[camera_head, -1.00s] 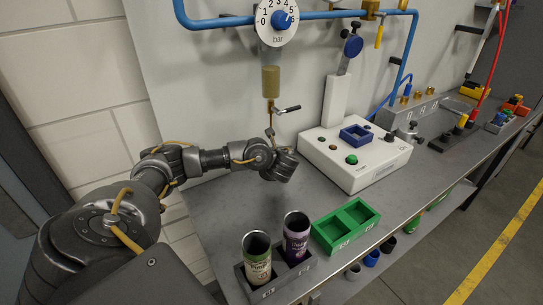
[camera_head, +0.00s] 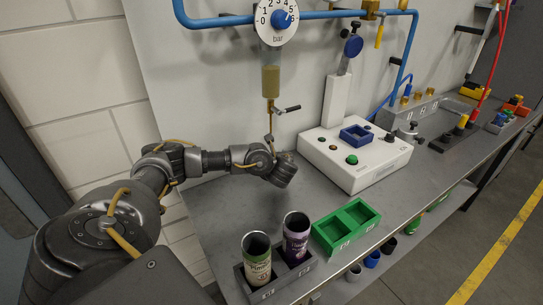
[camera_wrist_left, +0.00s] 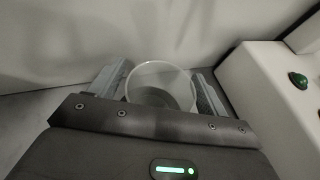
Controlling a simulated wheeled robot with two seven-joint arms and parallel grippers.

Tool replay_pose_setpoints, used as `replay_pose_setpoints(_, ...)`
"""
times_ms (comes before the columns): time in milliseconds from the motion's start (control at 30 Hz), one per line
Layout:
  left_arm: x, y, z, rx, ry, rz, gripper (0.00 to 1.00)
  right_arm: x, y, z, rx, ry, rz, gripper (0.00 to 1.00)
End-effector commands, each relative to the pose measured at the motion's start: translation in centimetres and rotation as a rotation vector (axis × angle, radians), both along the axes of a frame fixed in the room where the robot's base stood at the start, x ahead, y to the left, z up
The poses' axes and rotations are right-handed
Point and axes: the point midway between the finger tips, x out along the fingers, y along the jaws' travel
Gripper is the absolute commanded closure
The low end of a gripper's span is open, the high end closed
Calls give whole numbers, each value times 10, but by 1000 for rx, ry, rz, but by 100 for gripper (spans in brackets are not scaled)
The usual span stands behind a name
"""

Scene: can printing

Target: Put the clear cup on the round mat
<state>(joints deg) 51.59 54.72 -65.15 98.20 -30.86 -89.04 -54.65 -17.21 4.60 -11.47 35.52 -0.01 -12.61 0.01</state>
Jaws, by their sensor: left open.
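The clear cup (camera_wrist_left: 163,77) is a round, see-through vessel in the left wrist view. It sits between the two fingers of my left gripper (camera_head: 283,174). The fingers are open on either side of it, and I cannot tell whether they touch it. In the head view my left gripper is low over the bench below the dispenser nozzle, and the cup is hidden there. I cannot make out a round mat; a dark round area shows through the cup, but I cannot tell what it is. My right gripper is not in view.
A white machine (camera_head: 357,158) with buttons stands right of the gripper. A grey holder (camera_head: 285,283) with two cans (camera_head: 257,261) and a green two-pocket tray (camera_head: 345,227) are at the front edge. The bench (camera_head: 225,205) left of the cans is clear.

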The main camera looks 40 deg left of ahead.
Motion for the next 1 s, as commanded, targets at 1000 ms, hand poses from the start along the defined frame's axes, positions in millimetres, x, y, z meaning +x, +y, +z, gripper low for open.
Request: replay_pose_setpoints(1000, -69, -87, 49, 0, 0, 0, 23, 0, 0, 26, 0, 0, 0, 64)
